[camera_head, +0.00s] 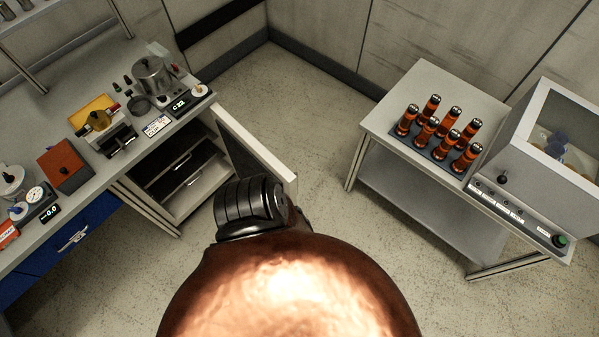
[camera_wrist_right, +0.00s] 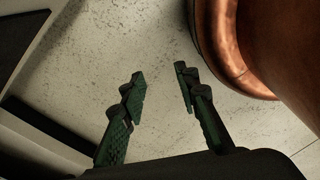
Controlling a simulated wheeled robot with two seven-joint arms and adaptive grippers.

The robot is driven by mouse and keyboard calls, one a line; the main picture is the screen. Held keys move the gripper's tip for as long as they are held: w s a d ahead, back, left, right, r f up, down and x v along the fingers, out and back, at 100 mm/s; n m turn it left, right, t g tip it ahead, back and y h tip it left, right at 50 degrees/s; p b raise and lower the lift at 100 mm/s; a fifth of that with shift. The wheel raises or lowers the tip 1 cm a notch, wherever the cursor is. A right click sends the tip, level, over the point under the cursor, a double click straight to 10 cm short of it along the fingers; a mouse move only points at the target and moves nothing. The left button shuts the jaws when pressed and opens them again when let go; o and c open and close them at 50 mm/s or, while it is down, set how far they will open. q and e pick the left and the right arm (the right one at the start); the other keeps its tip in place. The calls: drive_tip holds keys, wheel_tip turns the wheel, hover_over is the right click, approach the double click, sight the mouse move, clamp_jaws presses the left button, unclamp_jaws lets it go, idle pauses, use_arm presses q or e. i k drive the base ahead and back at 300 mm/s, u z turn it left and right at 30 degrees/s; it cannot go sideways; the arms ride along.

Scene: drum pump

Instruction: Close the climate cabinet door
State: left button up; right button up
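The climate cabinet (camera_head: 185,182) is under the left bench, its front open and metal drawers or racks showing inside. Its door (camera_head: 268,143) stands swung out to the right of the opening, with a pale edge and a dark inner face. The door's lower near end is partly hidden behind a dark ribbed part. In the right wrist view my right gripper (camera_wrist_right: 160,78) is open, with nothing between its green fingers and bare floor beyond. Pale and dark panels show at the left of that view; I cannot tell whether they are the door. Neither gripper shows in the head view.
The bench (camera_head: 60,212) holds a metal pot (camera_head: 151,75), a red-brown box (camera_head: 65,167) and small instruments. A grey table (camera_head: 390,118) at right carries several orange-and-black cylinders (camera_head: 427,133) and a windowed machine (camera_head: 550,130). Floor (camera_head: 310,100) between bench and table is clear.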

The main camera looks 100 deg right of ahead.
sight(248, 157)
drive_tip(key=k, duration=1.3)
drive_tip(key=z, duration=2.45)
drive_tip(key=i, duration=0.5)
drive_tip(key=u, duration=0.05)
